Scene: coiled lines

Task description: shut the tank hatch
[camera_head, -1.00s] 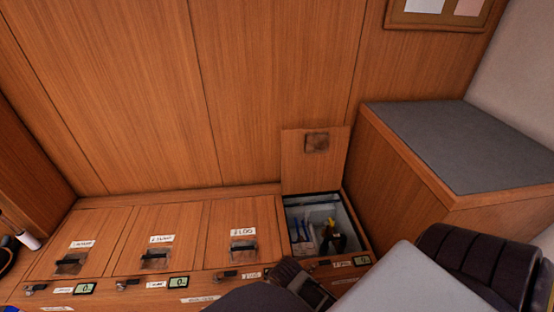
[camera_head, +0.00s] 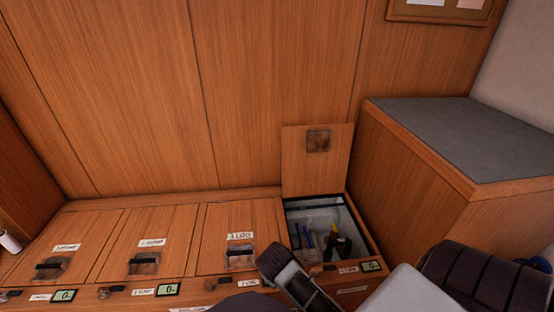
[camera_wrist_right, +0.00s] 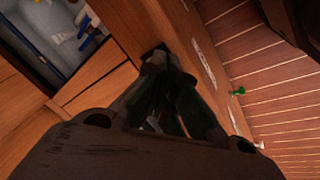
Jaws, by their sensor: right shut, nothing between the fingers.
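The tank hatch (camera_head: 316,165) is a square wooden lid with a small recessed latch. It stands upright, open, against the wall panel at the back of its tank. The open tank (camera_head: 367,247) below it holds blue-handled and yellow-and-black tools; its corner also shows in the right wrist view (camera_wrist_right: 40,66). My right gripper (camera_wrist_right: 160,52) is shut and empty, low in front of the bench face. In the head view my right arm covers part of the front edge near the open tank. My left gripper is not in view.
Several closed, labelled hatches (camera_head: 150,238) lie flush to the left, with latches and small displays along the front. A grey-topped wooden box (camera_head: 470,135) stands right of the open tank. The wall rises directly behind the hatch.

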